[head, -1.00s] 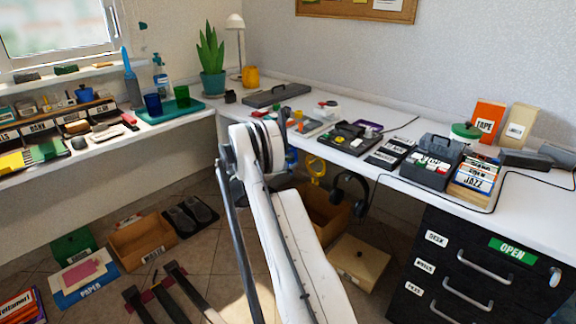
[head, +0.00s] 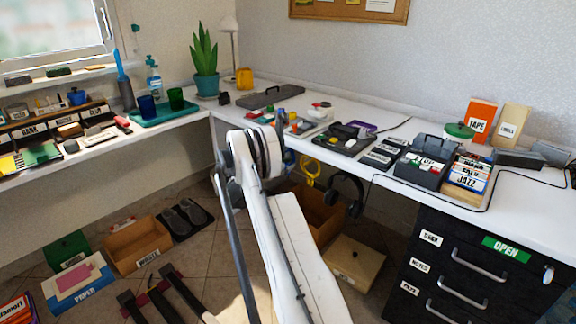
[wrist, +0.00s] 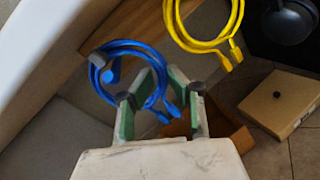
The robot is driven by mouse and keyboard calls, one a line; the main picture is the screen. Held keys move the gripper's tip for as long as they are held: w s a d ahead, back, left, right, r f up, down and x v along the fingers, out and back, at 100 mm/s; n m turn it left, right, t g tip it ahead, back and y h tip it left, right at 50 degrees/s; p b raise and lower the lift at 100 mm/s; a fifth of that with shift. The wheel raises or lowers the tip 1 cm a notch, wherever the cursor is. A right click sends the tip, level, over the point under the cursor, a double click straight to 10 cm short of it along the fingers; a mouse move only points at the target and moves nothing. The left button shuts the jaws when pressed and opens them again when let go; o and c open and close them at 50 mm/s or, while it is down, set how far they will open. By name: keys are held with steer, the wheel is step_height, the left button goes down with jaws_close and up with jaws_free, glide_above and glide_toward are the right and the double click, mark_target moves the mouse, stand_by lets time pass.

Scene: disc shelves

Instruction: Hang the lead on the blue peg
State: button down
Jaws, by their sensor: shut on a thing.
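A coiled blue lead (wrist: 152,98) is in the wrist view, its right side between the fingers of my gripper (wrist: 161,94). The gripper is shut on it, and the lead's plug ends hang at the right finger. The blue lead (head: 290,162) also shows in the head view, below the desk edge and partly behind my arm. A short blue piece (wrist: 114,70) inside the loop looks like the blue peg. I cannot tell whether the loop is around it or only in front of it.
A yellow lead (wrist: 207,42) hangs just right of the blue one. Black headphones (head: 347,194) hang beyond it under the desk edge (head: 375,178). A cardboard box (head: 318,212) and a lidded box (head: 356,262) stand on the floor below.

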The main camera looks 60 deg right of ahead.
steer(key=c, duration=1.6)
jaws_free()
steer(key=v, duration=1.2)
steer(key=shift+f, duration=0.1)
